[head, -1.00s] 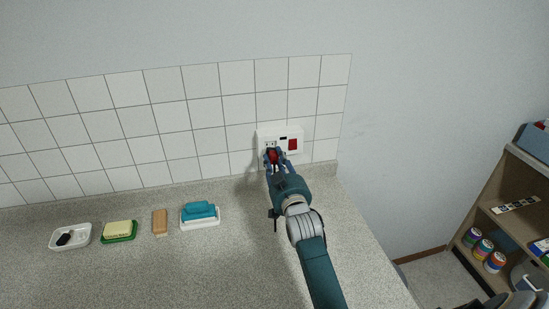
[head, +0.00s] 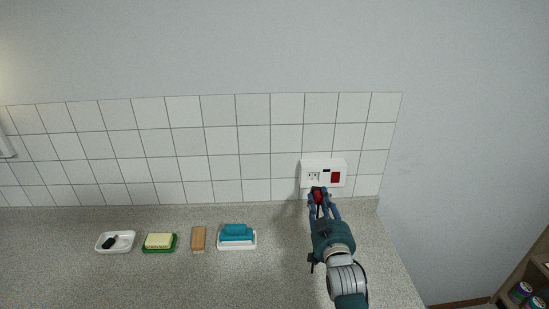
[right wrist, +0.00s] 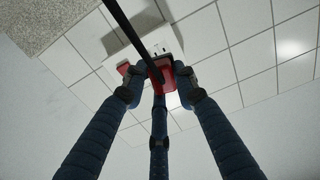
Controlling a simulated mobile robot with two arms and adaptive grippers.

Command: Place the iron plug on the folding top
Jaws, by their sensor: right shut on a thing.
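The iron plug (head: 317,194) is a red plug with a black cord. My right gripper (head: 319,203) is shut on it, just in front of and below the white wall outlet (head: 323,166). The outlet's socket holes show uncovered above the plug. In the right wrist view the red plug (right wrist: 161,79) sits between my gripper fingers (right wrist: 157,88), with the black cord (right wrist: 130,31) running up across the picture. The outlet shows partly behind it. I cannot make out a folding top in these views. My left gripper is not in view.
On the speckled counter (head: 270,275) stand a white dish (head: 126,239) with a black item, yellow soap (head: 159,241) on a green dish, a brown block (head: 198,239) and a blue sponge (head: 236,231) on a white dish. A shelf (head: 531,274) with cans is at lower right.

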